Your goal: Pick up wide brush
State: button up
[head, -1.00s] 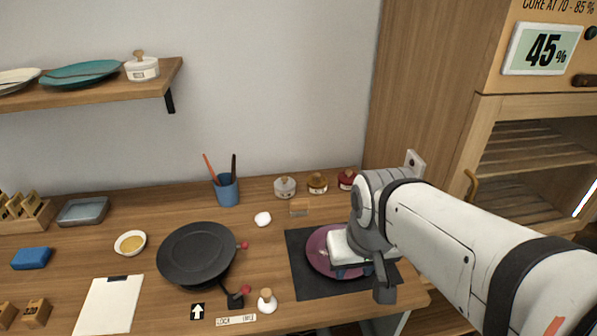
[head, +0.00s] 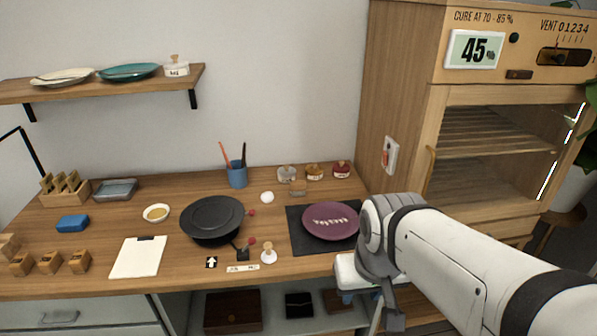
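A blue cup (head: 237,176) stands at the back of the wooden bench, near the wall. An orange-red handle (head: 224,153) and a dark handle (head: 243,154) stick up out of it. Their lower ends are hidden in the cup, so I cannot tell which is the wide brush. My gripper (head: 350,292) is at the bench's front edge, below the dark mat and well to the right of the cup. Its fingers are mostly hidden by its white body, and I see nothing held in it.
A purple plate (head: 331,236) with pale marks lies on the dark mat (head: 296,241). A black round turntable-like disc (head: 212,216), small lidded jars (head: 315,172) and a white clipboard (head: 138,257) share the bench. A wooden cabinet (head: 400,100) stands at right.

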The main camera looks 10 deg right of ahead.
aim_at(297, 188)
jog(key=u, duration=0.15)
jog(key=i, duration=0.85)
jog(key=z, duration=0.1)
